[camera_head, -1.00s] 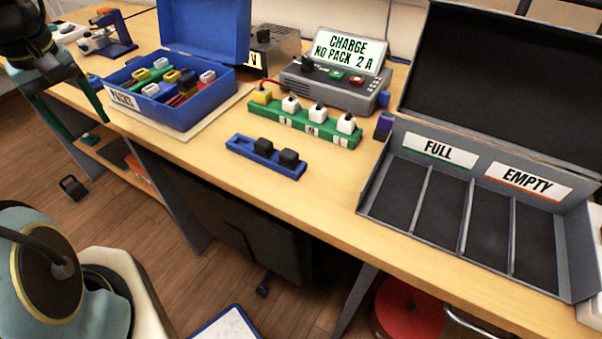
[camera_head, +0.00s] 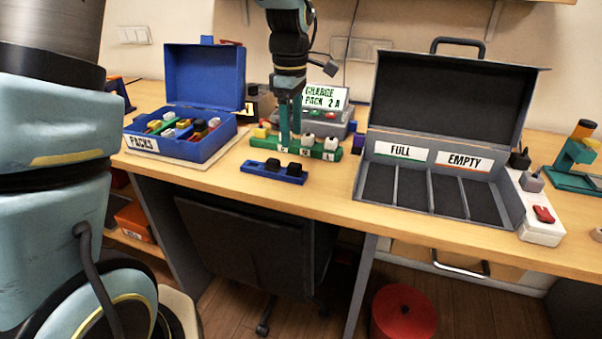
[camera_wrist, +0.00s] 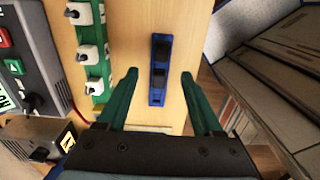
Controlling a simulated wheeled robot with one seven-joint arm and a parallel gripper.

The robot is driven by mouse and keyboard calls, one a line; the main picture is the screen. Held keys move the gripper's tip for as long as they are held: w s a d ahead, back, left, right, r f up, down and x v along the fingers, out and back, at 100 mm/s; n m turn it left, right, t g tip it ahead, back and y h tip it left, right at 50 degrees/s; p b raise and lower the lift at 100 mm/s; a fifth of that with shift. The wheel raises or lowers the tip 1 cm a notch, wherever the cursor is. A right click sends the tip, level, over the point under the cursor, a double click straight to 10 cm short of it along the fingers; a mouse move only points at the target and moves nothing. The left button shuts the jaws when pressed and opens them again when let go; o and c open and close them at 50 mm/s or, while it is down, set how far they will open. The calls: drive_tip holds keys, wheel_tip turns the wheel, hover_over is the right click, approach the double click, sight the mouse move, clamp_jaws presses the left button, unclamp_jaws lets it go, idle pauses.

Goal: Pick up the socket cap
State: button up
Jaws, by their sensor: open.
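Two black block-shaped caps (camera_head: 294,169) sit on a short blue strip (camera_head: 253,166) near the table's front edge. I cannot tell for certain which piece is the socket cap. In the wrist view the black caps (camera_wrist: 160,77) on the blue strip (camera_wrist: 157,99) lie between my finger lines. My gripper (camera_head: 290,139) is open and empty, pointing down, and overlaps the green strip (camera_head: 264,143) in the head view. The green strip holds a yellow plug (camera_head: 262,132) and white plugs (camera_head: 331,143). In the wrist view my gripper's (camera_wrist: 160,75) green fingers are spread apart.
A blue PACKS box (camera_head: 222,135) with several coloured packs stands at left. The grey charger (camera_head: 342,128) is behind the green strip. A grey open case (camera_head: 505,186) marked FULL and EMPTY, with empty compartments, stands at right. Table around the blue strip is clear.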

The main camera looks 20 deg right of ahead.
sight(292, 164)
wheel_tip(292, 164, down, 8)
drive_tip(key=shift+s+a+f+p, duration=0.1)
drive_tip(key=shift+p, duration=1.05)
clamp_jaws()
